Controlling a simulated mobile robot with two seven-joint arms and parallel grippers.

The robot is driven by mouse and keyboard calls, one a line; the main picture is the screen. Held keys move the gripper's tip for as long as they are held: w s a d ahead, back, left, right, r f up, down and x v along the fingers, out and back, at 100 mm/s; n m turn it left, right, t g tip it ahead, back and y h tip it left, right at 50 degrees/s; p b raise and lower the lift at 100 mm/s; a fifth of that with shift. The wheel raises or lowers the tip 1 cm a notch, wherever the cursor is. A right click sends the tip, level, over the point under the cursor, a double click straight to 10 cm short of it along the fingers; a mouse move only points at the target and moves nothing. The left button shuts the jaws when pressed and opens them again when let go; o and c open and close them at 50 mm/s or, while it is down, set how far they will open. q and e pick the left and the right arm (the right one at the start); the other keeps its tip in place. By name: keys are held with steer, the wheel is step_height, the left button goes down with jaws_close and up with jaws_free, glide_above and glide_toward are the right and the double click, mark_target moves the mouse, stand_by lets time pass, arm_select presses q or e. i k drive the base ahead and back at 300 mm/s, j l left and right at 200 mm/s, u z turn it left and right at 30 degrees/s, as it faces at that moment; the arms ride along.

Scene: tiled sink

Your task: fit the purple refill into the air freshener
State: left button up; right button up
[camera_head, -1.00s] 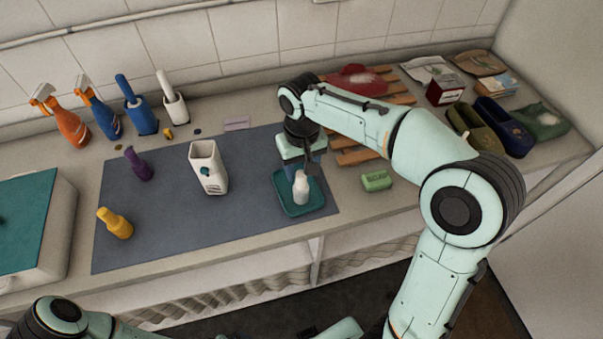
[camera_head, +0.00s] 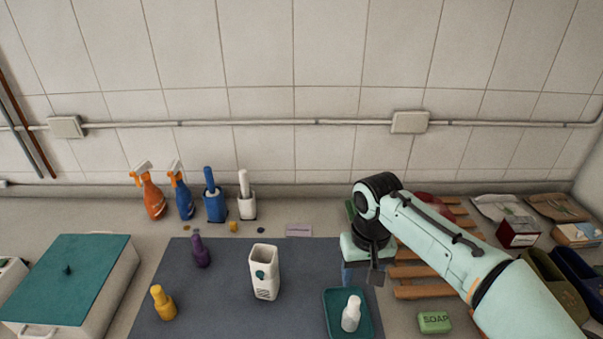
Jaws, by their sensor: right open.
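The purple refill (camera_head: 201,251) stands upright on the grey mat, towards its back left. The air freshener (camera_head: 264,272) is a white upright housing with an open top and a teal button on its front, standing mid-mat. A yellow refill (camera_head: 162,302) stands at the mat's left. A white refill (camera_head: 351,314) stands in the teal tray (camera_head: 330,299) at the mat's right. My right gripper (camera_head: 364,276) is open and empty, pointing down behind the white refill and apart from it. My left gripper is out of view.
Spray bottles (camera_head: 153,197) and brushes in holders (camera_head: 215,203) line the back. A lidded teal-topped bin (camera_head: 75,290) stands left. A green soap bar (camera_head: 434,322), a wooden rack (camera_head: 415,271) and boxes (camera_head: 519,233) lie right. The mat (camera_head: 217,311) is clear between the refills and the housing.

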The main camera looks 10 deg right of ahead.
mark_target(264, 258)
steer(key=k, duration=1)
